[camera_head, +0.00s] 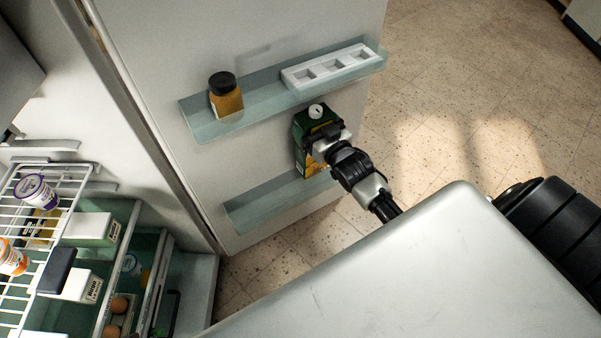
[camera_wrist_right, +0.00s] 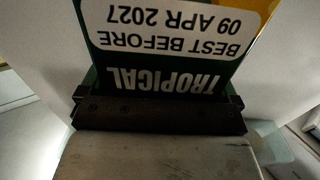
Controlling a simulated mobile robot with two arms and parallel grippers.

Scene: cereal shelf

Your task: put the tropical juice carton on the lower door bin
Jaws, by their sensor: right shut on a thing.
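The tropical juice carton (camera_head: 303,128) is dark green with a white cap and stands about upright in front of the open fridge door. My right gripper (camera_head: 322,140) is shut on it. In the right wrist view, the carton (camera_wrist_right: 165,65) fills the space beyond the dark jaws (camera_wrist_right: 158,112), with "TROPICAL" and a best-before label upside down. The lower door bin (camera_head: 275,203) is a clear, empty-looking shelf on the door. The carton's lower end shows close to the bin's right part; I cannot tell whether they touch. My left gripper is not in view.
The upper door bin (camera_head: 207,128) holds a brown jar (camera_head: 226,94) with a black lid and a white tray (camera_head: 330,67). Fridge shelves with cartons, tubs and eggs are at lower left. A large pale surface (camera_head: 430,270) fills the lower right.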

